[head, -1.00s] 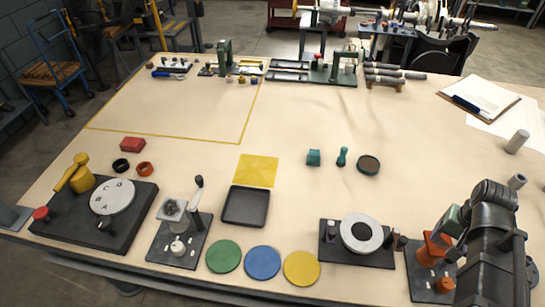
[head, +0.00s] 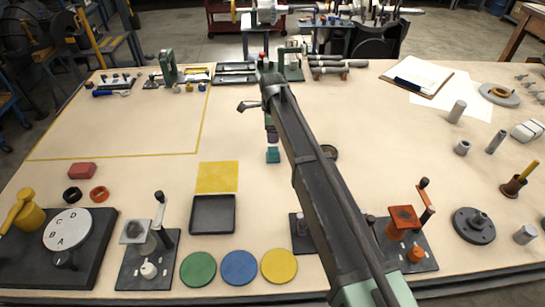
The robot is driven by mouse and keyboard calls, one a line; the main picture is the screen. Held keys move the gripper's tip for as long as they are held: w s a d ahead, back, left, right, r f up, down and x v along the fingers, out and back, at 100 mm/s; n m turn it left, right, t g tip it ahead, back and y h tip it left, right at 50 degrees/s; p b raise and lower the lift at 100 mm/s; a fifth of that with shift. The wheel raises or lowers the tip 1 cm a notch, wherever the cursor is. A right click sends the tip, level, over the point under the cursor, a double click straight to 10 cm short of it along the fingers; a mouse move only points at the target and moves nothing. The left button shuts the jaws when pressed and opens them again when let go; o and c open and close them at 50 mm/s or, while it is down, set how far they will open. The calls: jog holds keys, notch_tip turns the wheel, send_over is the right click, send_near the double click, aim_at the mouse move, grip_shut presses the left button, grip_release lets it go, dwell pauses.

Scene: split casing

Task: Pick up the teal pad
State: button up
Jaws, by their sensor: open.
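The teal pad (head: 273,156) is a small teal block lying on the bare tabletop, near the middle of the head view. My gripper (head: 272,143) hangs at the end of my arm, just above or behind the pad in the picture. Its fingers are small and dark here, and the gap between them is hard to make out. The pad's upper edge is close to the fingers; I cannot tell whether they touch. My forearm crosses the table and hides the area right of the pad.
A dark round disc (head: 329,152) is partly hidden by my forearm. A yellow square (head: 217,177) and black tray (head: 213,228) lie front left of the pad. Green, blue and yellow discs (head: 279,266) line the front edge. The table behind the pad is mostly clear.

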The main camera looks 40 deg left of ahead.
aim_at(273, 149)
notch_tip(273, 149, down, 10)
jog(key=b, duration=0.8)
jog(key=shift+w+d+f+b, duration=0.1)
jog(key=shift+b, duration=0.2)
jog(key=shift+r, duration=0.25)
jog(key=c, duration=1)
notch_tip(273, 149, up, 20)
jog(key=p, duration=2)
